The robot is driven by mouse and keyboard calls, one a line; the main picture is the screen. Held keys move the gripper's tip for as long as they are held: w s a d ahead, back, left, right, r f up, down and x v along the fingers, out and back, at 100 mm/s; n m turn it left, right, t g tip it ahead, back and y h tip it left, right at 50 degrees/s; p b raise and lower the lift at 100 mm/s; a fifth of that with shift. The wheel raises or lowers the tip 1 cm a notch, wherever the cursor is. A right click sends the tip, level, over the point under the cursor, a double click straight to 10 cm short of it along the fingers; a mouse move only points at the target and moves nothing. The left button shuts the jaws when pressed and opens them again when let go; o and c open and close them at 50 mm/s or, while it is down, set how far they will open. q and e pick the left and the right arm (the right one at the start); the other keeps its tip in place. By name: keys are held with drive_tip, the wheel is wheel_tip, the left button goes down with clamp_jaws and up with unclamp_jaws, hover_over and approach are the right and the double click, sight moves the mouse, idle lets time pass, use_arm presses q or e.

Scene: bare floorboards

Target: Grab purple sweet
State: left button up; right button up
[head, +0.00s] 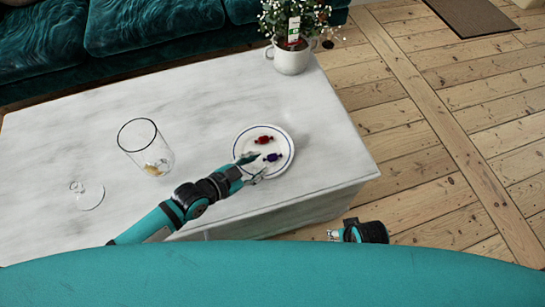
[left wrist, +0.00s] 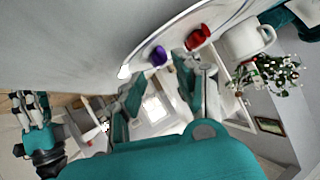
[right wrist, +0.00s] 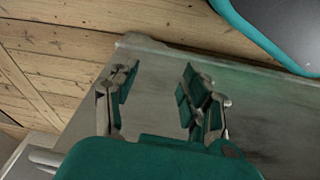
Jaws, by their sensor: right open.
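The purple sweet (head: 272,157) lies on a white plate with a blue ring (head: 284,136) on the table. The red sweet (head: 264,139) lies behind it on the same plate. My left gripper (head: 256,168) is at the plate's near edge, just left of the purple sweet. In the left wrist view its fingers (left wrist: 155,88) are apart and empty, with the purple sweet (left wrist: 158,56) beyond them and the red sweet (left wrist: 198,38) beside it. My right gripper (head: 332,235) is low, off the table's near right side; in the right wrist view its fingers (right wrist: 157,88) are apart and empty.
The marble-topped table (head: 220,95) also holds a clear glass (head: 148,150) with something yellowish inside, a small glass item (head: 86,195) and a white pot with a flowering plant (head: 291,58). A teal sofa (head: 150,25) stands behind. Bare floorboards (head: 450,150) lie to the right.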

sight(268, 160)
use_arm(q)
drive_tip(key=b+x, duration=0.1)
drive_tip(key=x, duration=0.3)
drive_tip(key=shift+w+d+f, duration=0.15)
drive_tip(key=shift+d, duration=0.15)
drive_tip(key=shift+w+d+f, duration=0.1)
use_arm(e)
drive_tip(key=r, duration=0.5)
drive_tip(key=shift+w, duration=0.25)
use_arm(q)
drive_tip(key=shift+c, duration=0.3)
